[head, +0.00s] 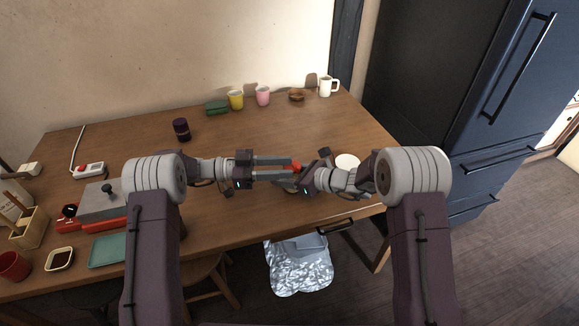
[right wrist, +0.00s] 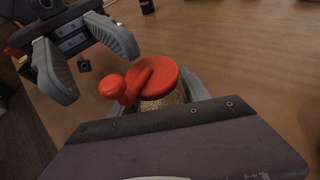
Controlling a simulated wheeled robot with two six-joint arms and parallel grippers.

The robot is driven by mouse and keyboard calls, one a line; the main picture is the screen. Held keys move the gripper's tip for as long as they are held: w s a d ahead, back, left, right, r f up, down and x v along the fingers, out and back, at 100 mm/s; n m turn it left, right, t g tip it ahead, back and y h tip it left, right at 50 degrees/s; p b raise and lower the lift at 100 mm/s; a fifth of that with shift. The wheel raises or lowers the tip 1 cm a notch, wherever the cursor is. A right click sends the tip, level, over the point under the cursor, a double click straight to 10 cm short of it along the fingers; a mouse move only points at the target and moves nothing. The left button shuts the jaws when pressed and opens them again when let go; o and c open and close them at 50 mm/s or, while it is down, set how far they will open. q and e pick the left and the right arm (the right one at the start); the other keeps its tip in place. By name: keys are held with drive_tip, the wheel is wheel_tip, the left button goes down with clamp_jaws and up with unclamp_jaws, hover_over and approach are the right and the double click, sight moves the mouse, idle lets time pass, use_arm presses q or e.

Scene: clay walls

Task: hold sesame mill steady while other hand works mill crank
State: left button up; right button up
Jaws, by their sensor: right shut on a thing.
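The sesame mill has a red top (right wrist: 152,82) with a red crank knob (right wrist: 112,87) on its left side in the right wrist view. Its body, filled with tan seeds (right wrist: 165,100), shows below the top. My right gripper (right wrist: 157,97) is shut around the body, one grey finger on each side. In the head view only a bit of the mill's red (head: 296,167) shows between the grippers. My left gripper (head: 290,168) is open, its fingers parted, close to the mill. In the right wrist view the left gripper (right wrist: 100,72) is apart from the knob, and nothing is between its fingers.
The wooden table (head: 260,128) is clear behind my arms. A dark jar (head: 181,129) stands at left. Cups, a green case (head: 217,107) and a brown bowl (head: 297,95) line the back. A white round dish (head: 347,161) is near my right arm; a teal tray (head: 112,250) is front left.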

sight(298, 166)
use_arm(q)
drive_tip(key=shift+w+d, duration=0.1)
drive_tip(key=shift+d, duration=1)
clamp_jaws()
drive_tip(key=shift+d+r+n+t+y, duration=0.1)
drive_tip(key=shift+d+n+t+y, duration=0.5)
drive_tip(key=shift+n+t, duration=0.95)
drive_tip(key=shift+d+n+t+y, duration=0.15)
drive_tip(key=shift+n+t+y, duration=0.85)
drive_tip(key=shift+t, duration=1.05)
drive_tip(key=shift+d+r+n+t+y, duration=0.1)
drive_tip(key=shift+d+n+t+y, duration=0.45)
drive_tip(key=shift+n+t, duration=1)
drive_tip(key=shift+w+a+t+y, duration=0.1)
drive_tip(key=shift+a+t+y, duration=0.15)
drive_tip(key=shift+t, duration=0.1)
